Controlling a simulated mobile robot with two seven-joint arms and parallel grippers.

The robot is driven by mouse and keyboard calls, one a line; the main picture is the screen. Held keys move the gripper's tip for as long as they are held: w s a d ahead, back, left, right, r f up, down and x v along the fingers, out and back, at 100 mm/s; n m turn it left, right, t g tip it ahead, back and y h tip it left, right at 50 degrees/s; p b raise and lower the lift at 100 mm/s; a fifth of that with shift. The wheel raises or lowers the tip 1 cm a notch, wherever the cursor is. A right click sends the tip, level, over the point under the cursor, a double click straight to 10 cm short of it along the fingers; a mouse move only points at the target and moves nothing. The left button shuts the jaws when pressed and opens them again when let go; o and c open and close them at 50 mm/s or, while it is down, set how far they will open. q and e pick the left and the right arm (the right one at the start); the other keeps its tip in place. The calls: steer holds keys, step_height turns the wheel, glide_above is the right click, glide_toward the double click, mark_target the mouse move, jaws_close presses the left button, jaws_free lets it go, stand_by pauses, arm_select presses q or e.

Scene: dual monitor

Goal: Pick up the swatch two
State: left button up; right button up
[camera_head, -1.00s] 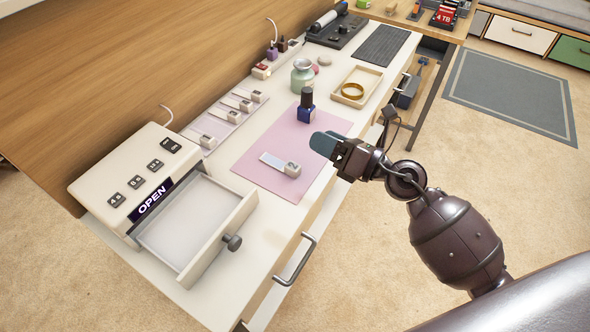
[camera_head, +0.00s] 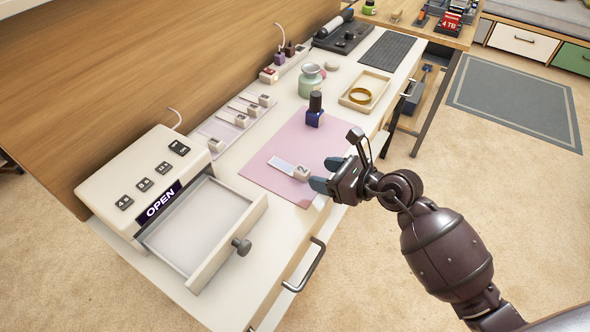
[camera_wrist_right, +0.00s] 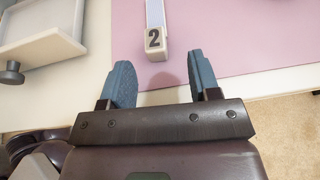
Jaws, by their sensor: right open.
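Swatch two (camera_head: 290,168) is a pale strip with a block end marked 2, lying on the pink mat (camera_head: 262,172). In the right wrist view swatch two (camera_wrist_right: 153,38) is ahead of the fingertips, a little left of the middle between them. My right gripper (camera_head: 326,174) is open and empty, just to the right of the block end, over the mat's edge. Its two blue-grey fingers also show in the right wrist view (camera_wrist_right: 162,82), spread apart with a gap to the swatch. My left gripper is out of view.
A dark blue bottle (camera_head: 314,112) stands on the mat behind the swatch. An open drawer unit (camera_head: 205,225) is at the left. Several other swatches lie on a rack (camera_head: 222,128). A tray (camera_head: 349,95) with a gold ring is further back.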

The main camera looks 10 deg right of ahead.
mark_target(304, 170)
steer(key=shift+a+b+x, duration=0.15)
steer(key=shift+b+x, duration=0.2)
steer(key=shift+x, duration=1)
steer(key=shift+a+b+x, duration=0.15)
steer(key=shift+b+x, duration=0.15)
steer(key=shift+x, duration=1.05)
steer(key=shift+s+d+r, duration=0.1)
steer(key=shift+s+r, duration=0.1)
steer(key=c, duration=1)
